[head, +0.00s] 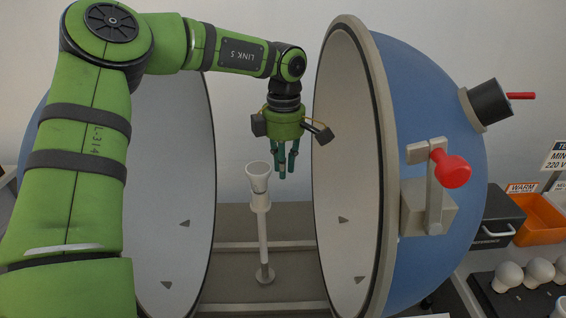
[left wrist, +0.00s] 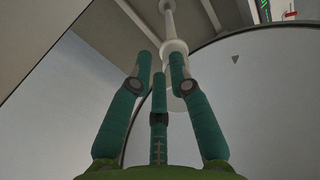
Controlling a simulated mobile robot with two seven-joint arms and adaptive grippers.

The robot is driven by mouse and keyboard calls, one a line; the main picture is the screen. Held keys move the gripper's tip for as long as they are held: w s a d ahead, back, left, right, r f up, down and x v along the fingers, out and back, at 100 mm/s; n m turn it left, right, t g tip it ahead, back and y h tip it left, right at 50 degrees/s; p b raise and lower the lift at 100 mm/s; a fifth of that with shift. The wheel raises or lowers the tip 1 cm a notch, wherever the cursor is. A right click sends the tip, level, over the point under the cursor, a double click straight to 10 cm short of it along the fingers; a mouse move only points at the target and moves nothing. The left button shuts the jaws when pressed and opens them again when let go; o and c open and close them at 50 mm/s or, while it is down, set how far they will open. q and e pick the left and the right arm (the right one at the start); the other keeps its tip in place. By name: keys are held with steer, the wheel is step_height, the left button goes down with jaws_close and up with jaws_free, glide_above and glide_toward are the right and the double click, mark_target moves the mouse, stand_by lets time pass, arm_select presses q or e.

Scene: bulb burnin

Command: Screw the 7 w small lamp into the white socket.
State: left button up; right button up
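The white post (head: 263,240) stands on a round foot between the two sphere halves. On its top is a white socket piece (head: 260,203) with a flared, cup-like white part (head: 257,175) above it. I cannot tell whether that part is a lamp or the socket's own cup. My left gripper (head: 285,172) points down just right of this top, apart from it. Its green fingers (left wrist: 158,70) are spread and hold nothing visible; the post's collar (left wrist: 175,47) shows behind them. I cannot make out which lamp is the 7 W small one. My right gripper is out of view.
The right blue sphere half (head: 430,90) carries a red-knobbed latch (head: 450,170); the left half's pale inside (head: 170,200) lies behind my left arm. White bulbs (head: 508,275) stand in a dark tray at lower right, near an orange bin (head: 540,222) and a black box (head: 495,218).

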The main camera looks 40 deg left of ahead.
arm_select(q)
steer(key=a+n+b, duration=0.1)
steer(key=a+n, duration=0.8)
steer(key=n, duration=1.4)
steer(key=shift+w+a+b, duration=0.3)
steer(key=shift+w+a, duration=0.05)
jaws_close()
